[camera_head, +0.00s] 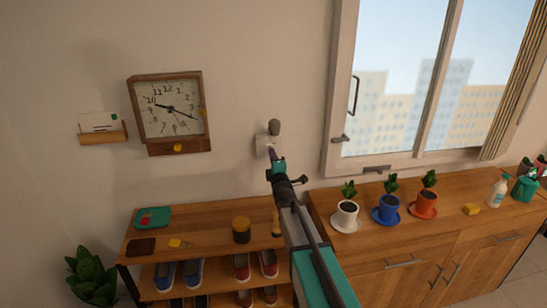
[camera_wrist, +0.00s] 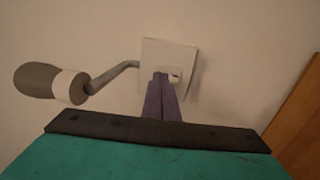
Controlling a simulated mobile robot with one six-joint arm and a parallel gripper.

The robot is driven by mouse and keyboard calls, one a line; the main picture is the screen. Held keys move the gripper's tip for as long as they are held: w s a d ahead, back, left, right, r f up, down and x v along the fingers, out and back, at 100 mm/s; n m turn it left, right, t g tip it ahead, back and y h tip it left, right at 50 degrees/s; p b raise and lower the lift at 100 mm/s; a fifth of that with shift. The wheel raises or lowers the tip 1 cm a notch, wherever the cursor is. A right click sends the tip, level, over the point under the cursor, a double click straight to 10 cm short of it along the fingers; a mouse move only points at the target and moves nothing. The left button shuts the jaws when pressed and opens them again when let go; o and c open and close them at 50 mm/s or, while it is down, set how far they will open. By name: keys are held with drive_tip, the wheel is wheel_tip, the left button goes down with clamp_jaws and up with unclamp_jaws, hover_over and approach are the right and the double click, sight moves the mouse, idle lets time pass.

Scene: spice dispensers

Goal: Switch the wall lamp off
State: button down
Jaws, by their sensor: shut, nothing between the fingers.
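The wall lamp (camera_head: 273,127) is on the wall between the clock and the window. In the wrist view its grey head with a white band (camera_wrist: 70,86) sits at the left on a bent metal arm. The arm joins a square pale wall plate (camera_wrist: 168,50). No glow shows from the lamp.
A wall clock (camera_head: 170,112) hangs at the left. A shoe shelf (camera_head: 190,228) stands below, with a jar (camera_head: 241,230) on top. A wooden cabinet (camera_head: 400,240) at the right holds several potted cups. The window (camera_head: 400,90) is right of the lamp.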

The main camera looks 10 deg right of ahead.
drive_tip(key=shift+w+r+p, duration=0.15)
drive_tip(key=shift+w+p, duration=0.25)
drive_tip(key=shift+w, duration=0.55)
drive_tip(key=shift+w+b, duration=0.15)
drive_tip(key=shift+b, duration=0.5)
drive_tip(key=shift+r, duration=0.1)
